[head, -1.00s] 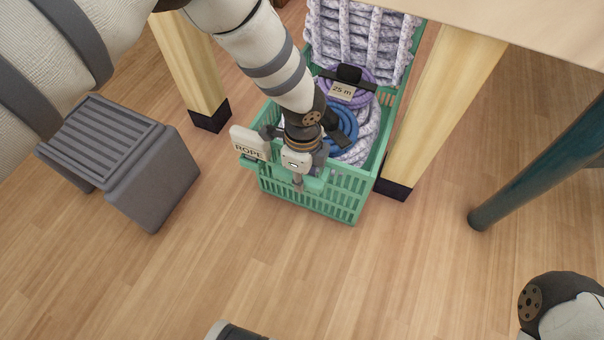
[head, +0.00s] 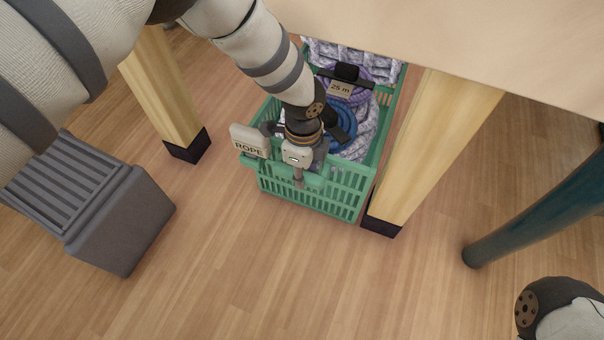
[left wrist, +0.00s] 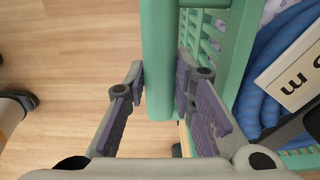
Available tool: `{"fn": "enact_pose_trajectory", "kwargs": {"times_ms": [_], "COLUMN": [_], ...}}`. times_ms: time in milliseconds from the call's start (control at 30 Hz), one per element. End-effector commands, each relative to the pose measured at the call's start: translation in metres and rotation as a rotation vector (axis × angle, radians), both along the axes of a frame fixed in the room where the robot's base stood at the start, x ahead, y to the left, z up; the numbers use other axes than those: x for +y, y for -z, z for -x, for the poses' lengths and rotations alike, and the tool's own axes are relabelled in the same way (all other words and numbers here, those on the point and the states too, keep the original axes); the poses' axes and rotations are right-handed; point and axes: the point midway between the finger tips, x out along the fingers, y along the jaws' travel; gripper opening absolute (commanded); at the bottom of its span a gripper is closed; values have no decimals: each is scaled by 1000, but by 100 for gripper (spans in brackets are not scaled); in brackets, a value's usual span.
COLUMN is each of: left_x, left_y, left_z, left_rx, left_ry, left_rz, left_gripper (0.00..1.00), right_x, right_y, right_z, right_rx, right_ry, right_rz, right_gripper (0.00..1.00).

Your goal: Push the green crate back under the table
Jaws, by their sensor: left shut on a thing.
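The green crate (head: 349,199) stands on the floor between two table legs, its rear part hidden under the table (head: 470,35). It holds pale speckled rope, a blue coil (head: 343,124) and a purple coil with a "25 m" label (head: 340,90). My left gripper (head: 299,172) is at the crate's front rim, beside the white "ROPE" tag (head: 249,141). In the left wrist view its fingers sit on either side of the green rim bar (left wrist: 158,60), shut on it. My right gripper is not in view.
The left table leg (head: 165,95) and right table leg (head: 430,150) flank the crate; the right one is very close to its side. A grey step stool (head: 120,225) stands at left. A dark teal post (head: 535,215) slants at right. Floor in front is clear.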

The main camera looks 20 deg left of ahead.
Motion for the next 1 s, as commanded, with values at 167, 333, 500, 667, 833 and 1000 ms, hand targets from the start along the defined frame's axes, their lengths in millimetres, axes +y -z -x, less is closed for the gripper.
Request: {"fn": "enact_pose_trajectory", "kwargs": {"times_ms": [167,333,500,667,833,1000], "left_x": [0,0,0,0,0,0], "left_y": [-1,-1,-1,-1,0,0], "left_z": [-3,-3,-3,-2,-2,-1], "left_rx": [-5,-5,-5,-3,-1,0], "left_ry": [-1,0,0,0,0,0], "left_rz": [1,1,1,0,0,0], "left_gripper": [0,0,28,43,43,43], "right_x": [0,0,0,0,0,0], "right_y": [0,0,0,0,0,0], "right_z": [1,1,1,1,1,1], "right_rx": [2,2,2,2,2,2], "right_ry": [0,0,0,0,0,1], "right_rz": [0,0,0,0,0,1], "right_gripper": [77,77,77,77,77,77]}}
